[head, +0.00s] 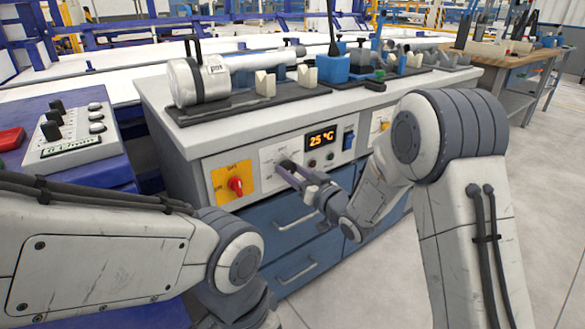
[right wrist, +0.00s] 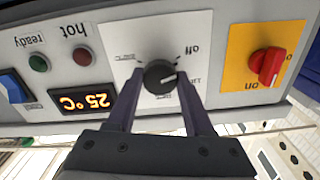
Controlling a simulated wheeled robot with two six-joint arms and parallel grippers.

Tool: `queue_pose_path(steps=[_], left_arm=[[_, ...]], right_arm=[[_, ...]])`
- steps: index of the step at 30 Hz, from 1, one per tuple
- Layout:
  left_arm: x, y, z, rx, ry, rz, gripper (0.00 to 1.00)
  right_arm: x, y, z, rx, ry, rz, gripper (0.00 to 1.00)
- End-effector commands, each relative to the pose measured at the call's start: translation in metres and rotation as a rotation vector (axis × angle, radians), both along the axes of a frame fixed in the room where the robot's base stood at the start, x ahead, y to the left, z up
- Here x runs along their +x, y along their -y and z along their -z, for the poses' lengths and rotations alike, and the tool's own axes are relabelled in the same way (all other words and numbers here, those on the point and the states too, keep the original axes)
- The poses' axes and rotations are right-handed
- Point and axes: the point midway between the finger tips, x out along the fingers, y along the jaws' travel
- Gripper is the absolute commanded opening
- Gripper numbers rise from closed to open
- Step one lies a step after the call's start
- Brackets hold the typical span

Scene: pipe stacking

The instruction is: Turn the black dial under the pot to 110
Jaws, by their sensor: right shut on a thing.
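The black dial (right wrist: 160,76) sits on a white plate with "off" and small markings, which appear upside down in the right wrist view. My right gripper (head: 288,168) is shut on the dial, one finger on each side of it. A pale line shows across the dial's face, but I cannot read which value it points to. The pot (head: 200,80) is a white cylinder lying on the bench top above the panel, at the left end of a pipe. My left arm crosses the lower left of the head view, and its gripper is out of sight.
An orange display (head: 322,138) reads about 25 °C. A red switch (head: 236,185) on a yellow plate is left of the dial. Blue drawers (head: 295,220) are below. A control box (head: 70,135) stands at left.

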Motion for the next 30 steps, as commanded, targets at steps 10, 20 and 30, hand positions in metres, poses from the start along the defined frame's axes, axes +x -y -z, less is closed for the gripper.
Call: queue_pose_path(steps=[10, 20, 30], left_arm=[[0.000, 0.000, -0.031, 0.000, 0.000, 0.000, 0.46], [0.000, 0.000, -0.053, 0.000, 0.000, 0.000, 0.46], [0.000, 0.000, -0.065, 0.000, 0.000, 0.000, 0.46]], right_arm=[[0.000, 0.000, -0.002, 0.260, -0.195, 0.001, 0.00], [0.000, 0.000, -0.002, 0.491, -0.360, 0.001, 0.00], [0.000, 0.001, -0.001, 0.639, -0.466, 0.002, 0.00]])
